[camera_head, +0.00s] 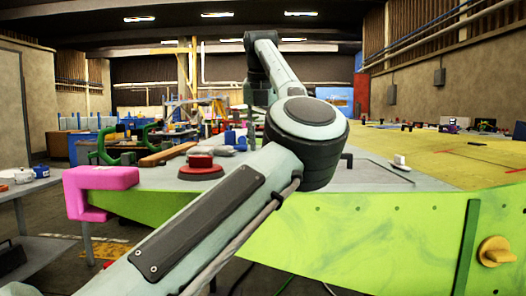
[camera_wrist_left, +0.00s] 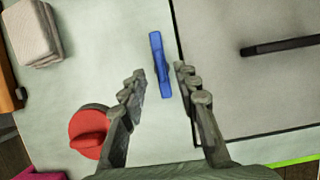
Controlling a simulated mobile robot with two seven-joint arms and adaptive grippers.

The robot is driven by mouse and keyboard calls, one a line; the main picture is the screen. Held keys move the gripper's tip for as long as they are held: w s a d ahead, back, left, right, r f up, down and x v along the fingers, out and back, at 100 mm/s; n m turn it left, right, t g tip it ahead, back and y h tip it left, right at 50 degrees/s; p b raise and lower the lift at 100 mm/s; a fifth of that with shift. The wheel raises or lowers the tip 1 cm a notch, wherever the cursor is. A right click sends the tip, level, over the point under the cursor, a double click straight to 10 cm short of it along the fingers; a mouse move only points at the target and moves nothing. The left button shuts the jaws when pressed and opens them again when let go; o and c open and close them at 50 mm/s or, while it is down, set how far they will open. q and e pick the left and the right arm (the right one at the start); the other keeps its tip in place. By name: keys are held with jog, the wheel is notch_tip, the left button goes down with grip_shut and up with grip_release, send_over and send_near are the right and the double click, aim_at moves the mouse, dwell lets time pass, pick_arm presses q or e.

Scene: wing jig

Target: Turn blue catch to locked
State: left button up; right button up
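The blue catch (camera_wrist_left: 161,64) is a narrow blue bar on the pale grey panel in the left wrist view. It lies nearly lengthwise in the picture, just left of a dark seam. My left gripper (camera_wrist_left: 160,76) is open, with one finger on each side of the catch's lower end. The fingers look apart from it; their height above it is hard to judge. In the head view my left arm crosses the middle, and I cannot make out its gripper or the catch for certain. My right gripper is in neither view.
A red knob (camera_wrist_left: 88,131) sits beside the left finger; it also shows in the head view (camera_head: 200,168). A grey folded block (camera_wrist_left: 33,34) and a black bar (camera_wrist_left: 280,45) lie on the panel. A pink clamp (camera_head: 100,182) grips the bench corner. An orange knob (camera_head: 495,251) is on the green side.

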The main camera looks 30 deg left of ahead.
pick_arm(q)
jog(key=shift+x, duration=1.65)
jog(key=shift+c, duration=0.5)
grip_shut()
